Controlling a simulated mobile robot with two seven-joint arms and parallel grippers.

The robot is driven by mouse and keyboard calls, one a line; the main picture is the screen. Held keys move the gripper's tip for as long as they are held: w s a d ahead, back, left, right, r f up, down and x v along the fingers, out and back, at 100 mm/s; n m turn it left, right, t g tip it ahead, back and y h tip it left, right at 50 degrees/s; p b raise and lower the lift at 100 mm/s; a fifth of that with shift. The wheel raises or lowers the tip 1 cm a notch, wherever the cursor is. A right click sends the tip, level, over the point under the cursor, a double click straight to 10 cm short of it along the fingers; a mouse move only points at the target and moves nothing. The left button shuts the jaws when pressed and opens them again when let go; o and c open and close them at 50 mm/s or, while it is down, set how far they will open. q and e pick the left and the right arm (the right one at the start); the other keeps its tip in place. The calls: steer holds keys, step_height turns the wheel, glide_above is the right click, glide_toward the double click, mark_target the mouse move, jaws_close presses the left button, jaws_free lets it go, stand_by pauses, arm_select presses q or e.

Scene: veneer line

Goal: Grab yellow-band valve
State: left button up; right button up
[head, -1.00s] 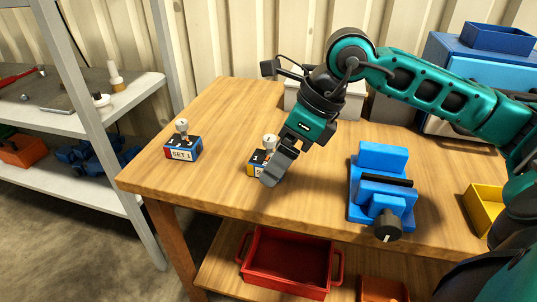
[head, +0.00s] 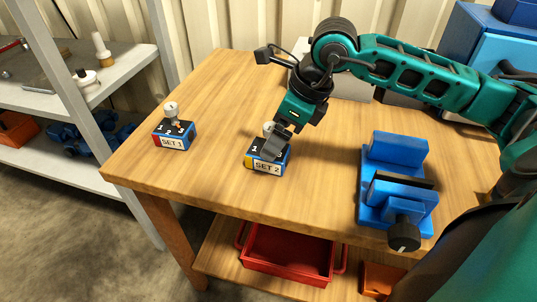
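The yellow-band valve, a small block labelled SET 2 (head: 265,167), sits on the wooden table with a yellow band at its left end. Its light round knob on top is partly hidden behind my gripper. My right gripper (head: 274,148) points down at this block, its grey fingers overlapping the top and knob. I cannot tell whether the fingers touch the valve or how far apart they are. A similar block labelled SET 1 (head: 172,142), with a red band and a knob on top, stands to the left. My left gripper is not in view.
A blue vise (head: 396,190) with a black knob stands right of the valve. A red tray (head: 285,252) lies on the shelf below. A grey shelf rack (head: 100,90) is at left. The wooden table (head: 215,105) is clear between the two blocks.

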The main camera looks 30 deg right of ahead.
steer(key=x, duration=0.6)
steer(key=shift+r, duration=0.1)
steer(key=shift+r, duration=0.1)
steer(key=c, duration=1.4)
steer(key=shift+w+r, duration=0.1)
